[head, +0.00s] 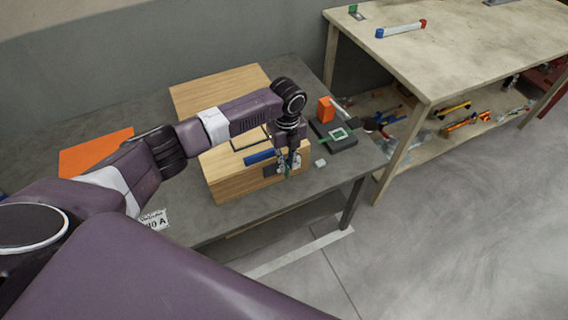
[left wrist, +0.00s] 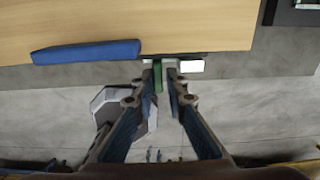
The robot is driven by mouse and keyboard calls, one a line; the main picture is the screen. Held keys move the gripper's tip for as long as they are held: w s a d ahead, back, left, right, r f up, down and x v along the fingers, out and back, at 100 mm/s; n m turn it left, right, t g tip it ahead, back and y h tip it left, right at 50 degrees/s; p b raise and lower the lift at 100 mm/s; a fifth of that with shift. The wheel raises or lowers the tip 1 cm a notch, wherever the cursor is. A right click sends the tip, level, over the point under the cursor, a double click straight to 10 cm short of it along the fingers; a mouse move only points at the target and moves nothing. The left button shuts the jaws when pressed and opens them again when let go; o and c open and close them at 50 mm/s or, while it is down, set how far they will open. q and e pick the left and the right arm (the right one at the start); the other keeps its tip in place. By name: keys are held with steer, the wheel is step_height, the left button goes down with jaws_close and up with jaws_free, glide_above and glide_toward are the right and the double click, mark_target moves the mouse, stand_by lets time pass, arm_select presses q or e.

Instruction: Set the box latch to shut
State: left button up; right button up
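The wooden box (head: 236,187) sits on the grey table, with a blue bar (head: 260,156) on it and a dark plate (head: 271,171) on its front. The blue bar also shows in the left wrist view (left wrist: 86,52). A green latch piece (left wrist: 157,75) projects from the box edge in the left wrist view. My left gripper (head: 289,170) is at the box's front right. In the left wrist view its fingers (left wrist: 164,72) stand either side of the green piece, with a narrow gap on the right. The fingers hide part of the latch. My right gripper is not in view.
An orange block (head: 326,109) and a dark device with a green frame (head: 338,135) stand right of the box. A small pale block (head: 320,163) lies near the table's edge. An orange sheet (head: 92,153) lies left. A wooden workbench (head: 450,50) stands at right.

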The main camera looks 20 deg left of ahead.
arm_select(q)
steer(key=shift+o, duration=1.4)
steer(key=shift+w+d, duration=0.1)
steer(key=shift+d, duration=0.05)
steer(key=shift+r, duration=0.1)
step_height(320, 180, up, 12)
